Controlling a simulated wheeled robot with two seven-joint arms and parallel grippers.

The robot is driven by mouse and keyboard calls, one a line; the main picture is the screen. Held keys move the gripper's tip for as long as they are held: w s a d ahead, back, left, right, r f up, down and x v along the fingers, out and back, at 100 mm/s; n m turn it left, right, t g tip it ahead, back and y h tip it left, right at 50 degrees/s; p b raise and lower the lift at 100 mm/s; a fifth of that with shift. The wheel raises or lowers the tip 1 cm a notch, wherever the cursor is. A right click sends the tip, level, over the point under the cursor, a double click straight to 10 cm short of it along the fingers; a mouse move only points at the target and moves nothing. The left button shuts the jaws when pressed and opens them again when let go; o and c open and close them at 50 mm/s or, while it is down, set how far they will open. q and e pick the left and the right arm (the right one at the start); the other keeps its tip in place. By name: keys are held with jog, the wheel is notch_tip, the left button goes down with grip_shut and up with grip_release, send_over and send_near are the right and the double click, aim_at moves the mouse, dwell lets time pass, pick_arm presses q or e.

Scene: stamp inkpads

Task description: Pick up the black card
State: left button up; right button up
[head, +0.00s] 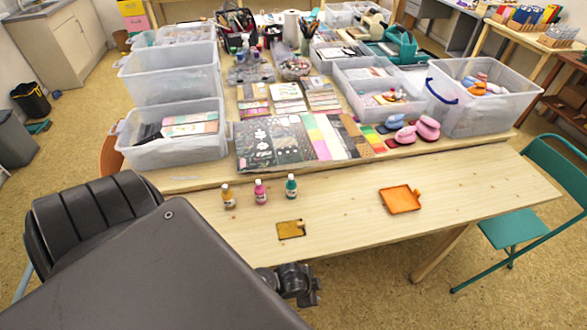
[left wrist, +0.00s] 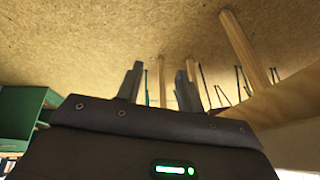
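No plain black card stands out in the head view. A small flat mustard piece with dark edges (head: 291,229) lies on the bare front of the table. Black sheets with a pale floral pattern (head: 258,148) lie farther back, beside coloured strips. In the left wrist view my left gripper (left wrist: 160,72) has its two fingers apart with nothing between them; it is near a table's underside or edge, with floor beyond. A dark jointed part of mine (head: 290,284) shows below the table's front edge in the head view. My right gripper is not seen.
Three small bottles, amber (head: 228,196), pink (head: 260,192) and teal (head: 291,187), stand behind the mustard piece. An orange tray (head: 401,199) lies to the right. Clear bins (head: 176,145) and craft supplies fill the back. A green chair (head: 515,232) stands at right.

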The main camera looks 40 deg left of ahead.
pick_arm(q)
jog(key=w+d+r+m+t+h, duration=0.1)
jog(key=w+d+r+m+h, duration=0.1)
jog(key=w+d+r+m, duration=0.45)
notch_tip(320, 180, up, 17)
jog(key=m+g+y+p, duration=0.4)
jog(key=m+g+p, duration=0.15)
jog(key=m, duration=2.25)
send_over(300, 223)
jog(key=f+b, duration=0.1)
jog(key=f, duration=0.5)
jog(key=shift+s, duration=0.2)
jog(key=shift+f, duration=0.3)
notch_tip(300, 223, down, 4)
jog(key=shift+w+r+p, duration=0.1)
jog(key=shift+r+p, duration=0.1)
jog(key=shift+p, duration=0.55)
jog(key=shift+f, duration=0.55)
grip_shut()
